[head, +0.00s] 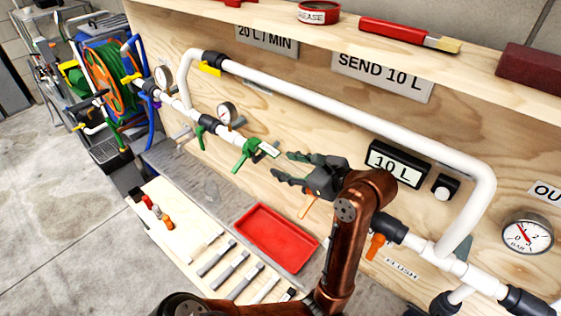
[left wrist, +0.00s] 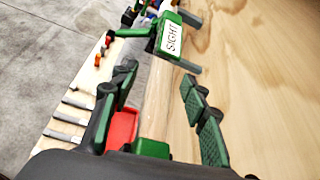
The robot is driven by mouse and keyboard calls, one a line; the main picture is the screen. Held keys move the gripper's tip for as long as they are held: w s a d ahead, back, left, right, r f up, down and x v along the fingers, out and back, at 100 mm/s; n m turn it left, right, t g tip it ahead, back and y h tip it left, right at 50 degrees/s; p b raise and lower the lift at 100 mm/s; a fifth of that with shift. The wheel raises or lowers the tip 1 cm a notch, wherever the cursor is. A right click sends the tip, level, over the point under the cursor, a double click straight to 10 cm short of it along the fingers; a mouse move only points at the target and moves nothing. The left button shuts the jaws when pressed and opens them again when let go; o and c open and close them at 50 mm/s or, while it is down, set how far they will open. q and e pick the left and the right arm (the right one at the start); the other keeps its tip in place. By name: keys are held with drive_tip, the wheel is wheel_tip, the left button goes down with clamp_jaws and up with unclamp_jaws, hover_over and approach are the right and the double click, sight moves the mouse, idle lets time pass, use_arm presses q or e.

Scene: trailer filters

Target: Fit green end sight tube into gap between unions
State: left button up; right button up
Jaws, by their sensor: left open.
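A green fitting (head: 247,152) with a lever sits at the right end of the left white pipe run, below a small gauge. It shows in the left wrist view (left wrist: 165,40) with a white plate reading SIGHT. My right gripper is not in view.
A red tray (head: 242,221) lies on the bench below, beside a board (head: 178,213) with several tools. A long white pipe (head: 335,100) loops above my gripper. A 10 L display (head: 395,166) and an orange valve handle (head: 375,246) are close to my arm.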

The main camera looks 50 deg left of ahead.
use_arm(q)
clamp_jaws()
idle(0.5)
drive_tip(key=shift+r, duration=0.15)
